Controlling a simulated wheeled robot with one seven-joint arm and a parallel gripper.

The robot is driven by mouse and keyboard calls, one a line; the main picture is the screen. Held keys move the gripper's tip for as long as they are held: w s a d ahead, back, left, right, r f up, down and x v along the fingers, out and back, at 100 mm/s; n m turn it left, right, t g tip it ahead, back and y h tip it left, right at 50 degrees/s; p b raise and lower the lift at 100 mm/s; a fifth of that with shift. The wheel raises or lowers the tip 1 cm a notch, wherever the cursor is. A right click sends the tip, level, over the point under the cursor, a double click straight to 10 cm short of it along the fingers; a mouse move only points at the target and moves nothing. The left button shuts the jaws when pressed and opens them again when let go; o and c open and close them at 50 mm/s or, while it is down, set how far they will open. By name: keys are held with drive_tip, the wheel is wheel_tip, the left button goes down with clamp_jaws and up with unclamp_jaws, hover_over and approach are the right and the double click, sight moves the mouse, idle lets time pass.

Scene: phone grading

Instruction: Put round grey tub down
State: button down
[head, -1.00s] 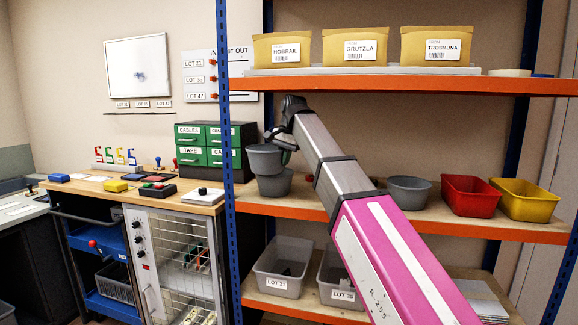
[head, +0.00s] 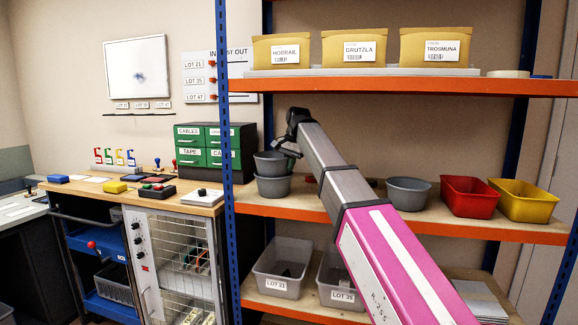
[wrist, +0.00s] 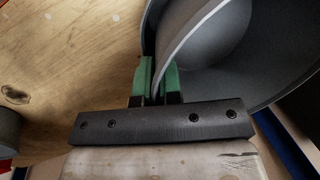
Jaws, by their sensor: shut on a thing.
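My gripper (head: 288,150) is shut on the rim of a round grey tub (head: 270,165) at the left end of the middle shelf. In the wrist view, the green fingertips (wrist: 157,82) pinch the wall of this tub (wrist: 270,85). The held tub is roughly upright, right above a second round grey tub (head: 273,187) that stands on the shelf. Its bottom meets or sits slightly inside the lower tub's rim; I cannot tell whether it bears its weight there. Another round grey tub (head: 408,194) stands further right on the same shelf.
A red bin (head: 469,198) and a yellow bin (head: 525,202) stand right on the middle shelf (head: 330,213). Brown packets (head: 361,48) are on the shelf above. The blue upright (head: 224,120) is close left of the tubs. Grey lot bins (head: 281,265) sit below.

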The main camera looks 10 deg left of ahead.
drive_tip(key=shift+f, duration=0.6)
drive_tip(key=c, duration=1.3)
unclamp_jaws()
drive_tip(key=shift+r, duration=0.15)
drive_tip(key=v, duration=0.8)
drive_tip(key=shift+r, duration=0.25)
drive_tip(key=shift+a, duration=0.1)
